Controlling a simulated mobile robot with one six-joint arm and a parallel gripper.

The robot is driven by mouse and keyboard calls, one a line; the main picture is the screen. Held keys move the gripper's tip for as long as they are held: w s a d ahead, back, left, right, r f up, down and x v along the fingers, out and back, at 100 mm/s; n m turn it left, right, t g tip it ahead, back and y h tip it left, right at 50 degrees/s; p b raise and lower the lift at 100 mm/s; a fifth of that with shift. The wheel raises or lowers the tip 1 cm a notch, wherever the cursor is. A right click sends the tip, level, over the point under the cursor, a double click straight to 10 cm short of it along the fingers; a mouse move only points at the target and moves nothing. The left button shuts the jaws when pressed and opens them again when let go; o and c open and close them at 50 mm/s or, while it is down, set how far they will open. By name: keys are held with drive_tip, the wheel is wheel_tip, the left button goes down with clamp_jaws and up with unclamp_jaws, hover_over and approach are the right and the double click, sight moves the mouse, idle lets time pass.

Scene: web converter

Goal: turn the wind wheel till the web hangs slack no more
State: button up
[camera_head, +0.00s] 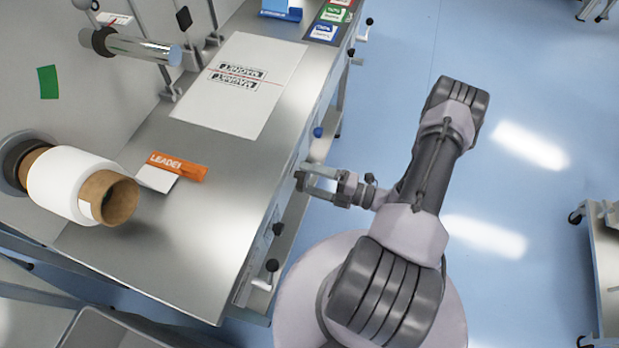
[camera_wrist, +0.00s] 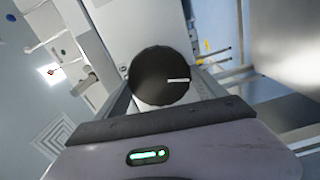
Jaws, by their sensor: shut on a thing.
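My gripper (camera_head: 308,178) is at the front edge of the steel table, its fingers pointing left in the head view. In the wrist view it is shut on a black round wheel (camera_wrist: 160,76) with a white index line pointing right. I take this to be the wind wheel; in the head view it is too small to tell from the fingers. A white web roll (camera_head: 66,183) on a brown core (camera_head: 117,203) sits at the left. I cannot make out a hanging web span, so its slack cannot be told.
A bare metal roller (camera_head: 150,50) stands at the upper left. Blue floor (camera_head: 400,70) is clear; a cart (camera_head: 606,250) stands far right.

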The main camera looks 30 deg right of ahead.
drive_tip(key=shift+m, duration=0.3)
idle(0.4)
drive_tip(key=o, duration=1.3)
drive_tip(key=p+v, duration=0.2)
drive_tip(key=v, duration=1.5)
drive_tip(key=shift+s+d, duration=0.15)
drive_tip(key=shift+s, duration=0.05)
